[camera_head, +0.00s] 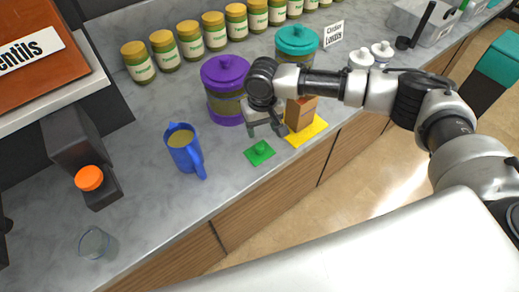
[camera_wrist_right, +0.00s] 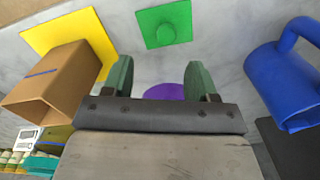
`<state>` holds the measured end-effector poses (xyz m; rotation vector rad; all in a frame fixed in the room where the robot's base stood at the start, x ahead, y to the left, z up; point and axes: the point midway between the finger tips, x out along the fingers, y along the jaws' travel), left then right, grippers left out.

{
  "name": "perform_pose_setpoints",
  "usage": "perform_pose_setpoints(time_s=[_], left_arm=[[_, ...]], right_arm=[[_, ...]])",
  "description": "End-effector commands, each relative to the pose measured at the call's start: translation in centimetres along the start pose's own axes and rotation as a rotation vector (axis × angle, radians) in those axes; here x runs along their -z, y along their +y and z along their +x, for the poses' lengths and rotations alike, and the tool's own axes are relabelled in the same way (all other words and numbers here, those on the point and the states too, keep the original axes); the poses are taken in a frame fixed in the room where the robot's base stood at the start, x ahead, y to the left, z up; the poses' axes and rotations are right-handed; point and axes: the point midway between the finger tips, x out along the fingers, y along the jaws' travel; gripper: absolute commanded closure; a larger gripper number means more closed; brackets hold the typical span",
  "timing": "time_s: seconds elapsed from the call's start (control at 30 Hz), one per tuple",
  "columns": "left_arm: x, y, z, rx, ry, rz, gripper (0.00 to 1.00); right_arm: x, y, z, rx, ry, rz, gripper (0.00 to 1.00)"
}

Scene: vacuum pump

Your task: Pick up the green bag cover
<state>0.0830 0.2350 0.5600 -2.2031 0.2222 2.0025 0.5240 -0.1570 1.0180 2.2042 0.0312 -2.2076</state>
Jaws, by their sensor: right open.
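The green bag cover (camera_head: 259,153) is a flat green square with a small raised knob in its middle. It lies on the grey counter between the blue jug and the yellow mat. It also shows at the top of the right wrist view (camera_wrist_right: 165,24). My right gripper (camera_head: 265,133) is open and empty, just behind the cover and apart from it. Its two green fingers (camera_wrist_right: 156,76) point toward the cover in the right wrist view. My left gripper is not in view.
A brown open box (camera_head: 301,113) stands on a yellow mat (camera_head: 312,131) right of the cover. A blue jug (camera_head: 184,149) stands left. A purple-lidded canister (camera_head: 224,87) is behind. A glass (camera_head: 94,243) stands at front left. The counter's front edge is near.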

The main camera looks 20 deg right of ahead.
Motion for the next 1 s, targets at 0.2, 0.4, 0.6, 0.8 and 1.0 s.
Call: perform_pose_setpoints(time_s=[0.2, 0.4, 0.6, 0.8, 1.0], left_arm=[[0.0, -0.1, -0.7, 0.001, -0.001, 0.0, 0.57], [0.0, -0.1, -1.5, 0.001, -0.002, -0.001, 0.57], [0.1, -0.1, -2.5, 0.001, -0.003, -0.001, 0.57], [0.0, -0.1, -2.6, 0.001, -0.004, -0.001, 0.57], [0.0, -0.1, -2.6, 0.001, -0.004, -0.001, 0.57]], right_arm=[[-0.1, -0.1, 2.9, 0.0, -0.001, -0.003, 0.42], [-0.4, -0.5, 4.4, -0.001, -0.001, -0.005, 0.42], [-0.8, -0.9, 7.4, -0.001, -0.001, -0.004, 0.42], [-0.7, -0.9, 8.6, 0.001, 0.002, -0.004, 0.42], [-0.7, -0.9, 8.6, 0.001, 0.002, -0.004, 0.5]])
